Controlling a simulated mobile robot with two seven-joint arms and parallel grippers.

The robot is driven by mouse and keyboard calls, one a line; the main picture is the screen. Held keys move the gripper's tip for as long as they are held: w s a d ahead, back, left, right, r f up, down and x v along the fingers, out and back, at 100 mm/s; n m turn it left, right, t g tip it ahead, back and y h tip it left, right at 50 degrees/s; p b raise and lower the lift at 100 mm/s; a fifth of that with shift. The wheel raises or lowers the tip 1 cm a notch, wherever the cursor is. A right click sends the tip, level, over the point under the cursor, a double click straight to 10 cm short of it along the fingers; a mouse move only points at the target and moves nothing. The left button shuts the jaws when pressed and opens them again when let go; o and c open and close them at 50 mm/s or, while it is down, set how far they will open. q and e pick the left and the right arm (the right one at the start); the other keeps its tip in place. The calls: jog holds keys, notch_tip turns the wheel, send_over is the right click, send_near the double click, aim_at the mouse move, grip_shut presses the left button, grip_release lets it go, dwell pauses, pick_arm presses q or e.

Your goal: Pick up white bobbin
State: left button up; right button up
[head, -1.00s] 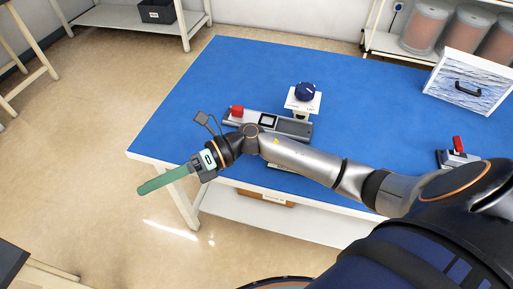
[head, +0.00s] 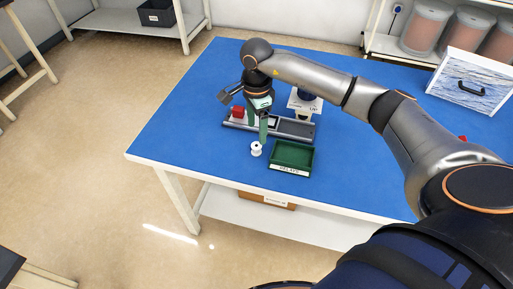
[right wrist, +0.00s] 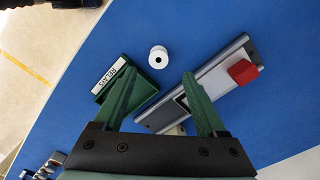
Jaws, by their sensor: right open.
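The white bobbin (head: 256,149) stands on the blue table near its front left part, just left of the green tray. In the right wrist view the bobbin (right wrist: 158,57) lies beyond the fingertips, roughly midway between them, with its dark centre hole showing. My right gripper (head: 258,138) points down from above, close behind the bobbin. In the right wrist view its two green fingers (right wrist: 159,72) are spread wide with nothing held. My left gripper is not in view.
A green tray (head: 291,171) with a white label sits right of the bobbin. A grey fixture with a red block (head: 237,112) lies behind it. A white stand with a dark blue knob is partly hidden by my arm. The table's front left is clear.

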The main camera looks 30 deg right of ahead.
aim_at(257, 145)
notch_tip(257, 145, down, 7)
jog(key=shift+s+a+r+p, duration=0.1)
jog(key=shift+a+r+p, duration=0.05)
jog(key=shift+p, duration=0.15)
grip_shut()
dwell(0.6)
